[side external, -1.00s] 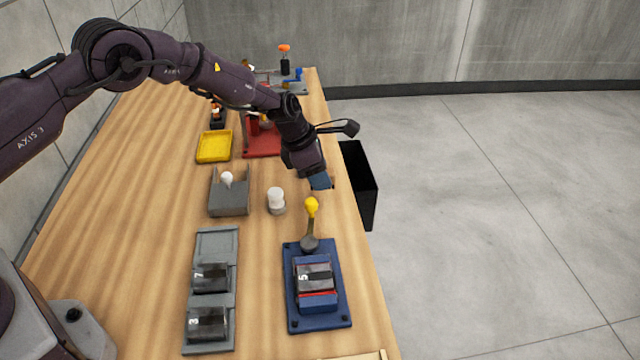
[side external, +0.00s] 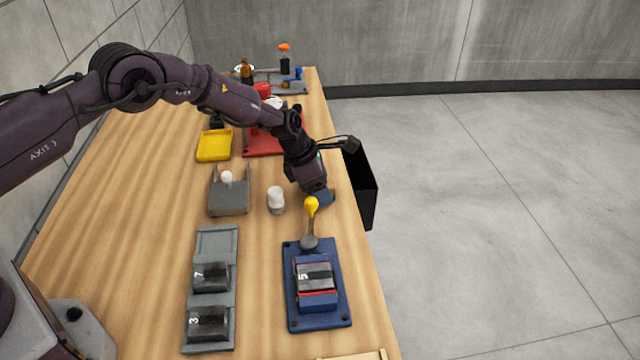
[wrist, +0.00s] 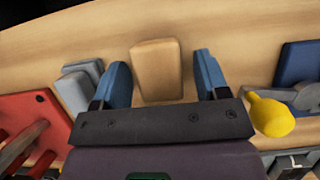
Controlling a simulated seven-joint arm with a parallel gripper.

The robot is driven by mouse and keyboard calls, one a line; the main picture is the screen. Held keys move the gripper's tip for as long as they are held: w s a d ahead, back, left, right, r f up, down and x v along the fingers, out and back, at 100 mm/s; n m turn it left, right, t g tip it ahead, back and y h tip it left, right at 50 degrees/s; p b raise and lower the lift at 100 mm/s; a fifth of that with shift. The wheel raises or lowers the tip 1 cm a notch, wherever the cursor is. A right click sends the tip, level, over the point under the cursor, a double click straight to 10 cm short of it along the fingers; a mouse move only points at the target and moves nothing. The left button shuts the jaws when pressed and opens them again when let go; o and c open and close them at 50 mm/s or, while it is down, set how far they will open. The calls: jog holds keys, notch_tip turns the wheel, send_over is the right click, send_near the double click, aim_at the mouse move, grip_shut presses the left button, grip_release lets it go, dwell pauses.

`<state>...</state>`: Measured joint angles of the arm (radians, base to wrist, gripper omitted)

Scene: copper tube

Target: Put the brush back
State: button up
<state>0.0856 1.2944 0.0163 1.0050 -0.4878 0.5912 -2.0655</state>
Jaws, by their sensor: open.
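My gripper (side external: 322,197) is low over the table's right side, just behind the yellow-knobbed lever. In the wrist view its two blue fingers (wrist: 163,85) are open. A tan, round-cornered block (wrist: 157,68) lies between and just beyond them, apart from both. It may be the brush's wooden back; no bristles show. In the side view my gripper hides this block. A tall brown item (side external: 245,70) and an orange-topped black item (side external: 284,58) stand at the far end, too small to identify.
The yellow-knobbed lever (side external: 311,207) on the blue fixture (side external: 318,318) is close to my gripper. A white cylinder (side external: 276,198) stands to its left. A red base (side external: 262,148) lies behind. A black bin (side external: 366,190) is beyond the right edge. The table's left side is clear.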

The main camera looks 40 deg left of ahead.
jog(key=s+a+r+m, duration=0.2)
jog(key=s+r+m, duration=0.3)
jog(key=r, duration=0.5)
jog(key=s+a+r+m+t+y, duration=0.1)
jog(key=s+a+r+m, duration=0.15)
jog(key=s+r, duration=0.6)
jog(key=s+a+r+m, duration=0.1)
jog(key=s+r+m, duration=0.35)
jog(key=r, duration=0.85)
jog(key=s+a+r+m+y, duration=0.1)
jog(key=s+m, duration=0.6)
jog(key=s, duration=0.3)
jog(key=s+a+r+m+t+y, duration=0.1)
jog(key=s+a+m, duration=0.1)
jog(key=s+m, duration=0.6)
jog(key=s, duration=0.2)
jog(key=shift+s+a+r, duration=0.15)
jog(key=shift+s+r, duration=0.2)
